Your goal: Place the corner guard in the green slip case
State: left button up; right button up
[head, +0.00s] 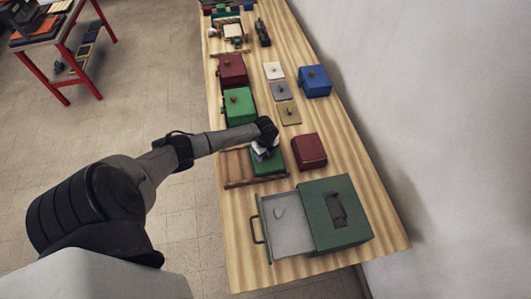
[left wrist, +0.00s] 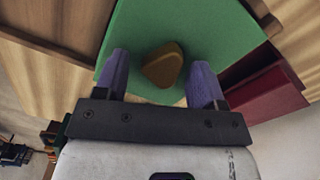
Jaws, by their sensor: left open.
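A green case (head: 267,165) stands on the table under my left gripper (head: 265,150). In the left wrist view its green top (left wrist: 205,30) carries a brown, rounded three-sided knob (left wrist: 163,66). My left gripper is open, with its two purple-grey fingers (left wrist: 162,82) on either side of the knob; I cannot tell whether they touch it. A second green box (head: 239,105) with a knob stands farther back. A small grey pointed piece, possibly the corner guard (head: 279,212), lies in the open drawer (head: 290,238) of a dark green cabinet (head: 338,205). My right gripper is not in view.
A dark red box (head: 309,151) stands just right of the green case, and a wooden tray (head: 237,166) lies at its left. Another dark red box (head: 232,70), a blue box (head: 314,82) and small knobbed lids (head: 289,114) stand farther back. A wall runs along the right.

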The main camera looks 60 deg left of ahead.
pick_arm(q)
notch_tip(320, 180, up, 12)
jog(key=f, duration=0.1)
jog(key=w+d+r+m+t+h, duration=0.1)
jog(key=d+m+t+h, duration=0.2)
jog(key=d, duration=0.6)
jog(key=w+d+r+t+h, duration=0.1)
jog(key=w+d+t+h, duration=0.1)
jog(key=d+h, duration=0.5)
jog(key=d+r+n+t+y, duration=0.1)
jog(key=d+r+n+t, duration=0.5)
jog(key=d+r+t, duration=0.5)
jog(key=s+a+f+n+g+y, duration=0.1)
jog(key=s+a+f+n+y, duration=0.1)
jog(key=s+a+n+y, duration=0.3)
jog(key=s+f+n+g+y, duration=0.1)
jog(key=s+f+n+y, duration=0.1)
jog(key=n+y, duration=0.5)
jog(key=s+d+f+g+h, duration=0.1)
jog(key=s+d+g, duration=0.1)
jog(key=s, duration=0.3)
jog(key=s+d+f+g+h, duration=0.1)
jog(key=s+d+f+g, duration=0.1)
jog(key=s+g, duration=0.3)
jog(key=s+d+f+g+h, duration=0.1)
jog(key=s+d+f+g, duration=0.1)
jog(key=s, duration=0.5)
jog(key=shift+d+f+g+p, duration=0.25)
jog(key=shift+g+p, duration=0.1)
jog(key=shift+g, duration=0.35)
